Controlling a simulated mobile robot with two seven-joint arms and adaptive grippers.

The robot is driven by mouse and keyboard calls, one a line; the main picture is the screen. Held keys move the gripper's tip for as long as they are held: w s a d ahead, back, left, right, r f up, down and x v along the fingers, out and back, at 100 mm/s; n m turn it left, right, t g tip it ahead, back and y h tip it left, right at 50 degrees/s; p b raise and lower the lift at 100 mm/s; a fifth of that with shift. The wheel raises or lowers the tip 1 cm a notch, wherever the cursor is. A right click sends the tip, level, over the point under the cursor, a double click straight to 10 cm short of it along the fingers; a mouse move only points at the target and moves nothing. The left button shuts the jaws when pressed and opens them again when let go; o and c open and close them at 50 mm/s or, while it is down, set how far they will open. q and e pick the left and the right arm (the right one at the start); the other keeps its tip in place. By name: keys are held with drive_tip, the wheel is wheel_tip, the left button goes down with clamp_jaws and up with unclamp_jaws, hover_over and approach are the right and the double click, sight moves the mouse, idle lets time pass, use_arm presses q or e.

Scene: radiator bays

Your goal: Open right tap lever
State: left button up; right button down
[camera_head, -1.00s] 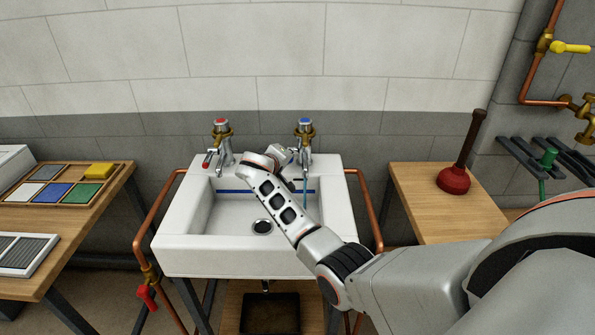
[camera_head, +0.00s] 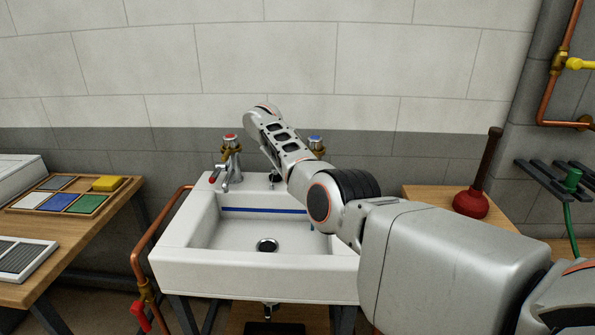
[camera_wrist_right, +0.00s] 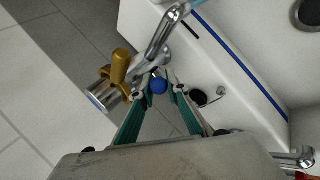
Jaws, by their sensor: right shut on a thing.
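The right tap (camera_head: 316,142) has a blue cap and stands at the back right of the white sink (camera_head: 185,262), mostly hidden behind my right arm. In the right wrist view the tap's chrome and brass body (camera_wrist_right: 107,92) is on the left, with its spout above. The blue-tipped tap lever (camera_wrist_right: 158,87) sits between my right gripper's fingertips (camera_wrist_right: 160,90), and the gripper is shut on it. In the head view the gripper is hidden by its own wrist. My left gripper is not in view.
The left tap (camera_head: 231,150), with a red cap and red-tipped lever, stands at the sink's back left. A plunger (camera_head: 470,204) stands on the right wooden table (camera_head: 425,194). Copper pipes run beside the sink.

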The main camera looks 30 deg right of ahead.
drive_tip(key=shift+w+d+g+b, duration=0.15)
drive_tip(key=shift+g+b, duration=0.15)
drive_tip(key=shift+b, duration=0.3)
drive_tip(key=shift+y, duration=0.3)
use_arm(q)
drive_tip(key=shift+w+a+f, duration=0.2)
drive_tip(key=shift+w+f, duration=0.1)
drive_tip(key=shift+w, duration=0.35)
use_arm(e)
drive_tip(key=shift+r, duration=0.1)
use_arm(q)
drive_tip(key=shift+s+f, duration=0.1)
use_arm(e)
drive_tip(key=c, duration=2)
unclamp_jaws()
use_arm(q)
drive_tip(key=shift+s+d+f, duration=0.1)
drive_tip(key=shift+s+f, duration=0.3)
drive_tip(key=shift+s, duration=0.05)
use_arm(e)
drive_tip(key=shift+o, duration=0.2)
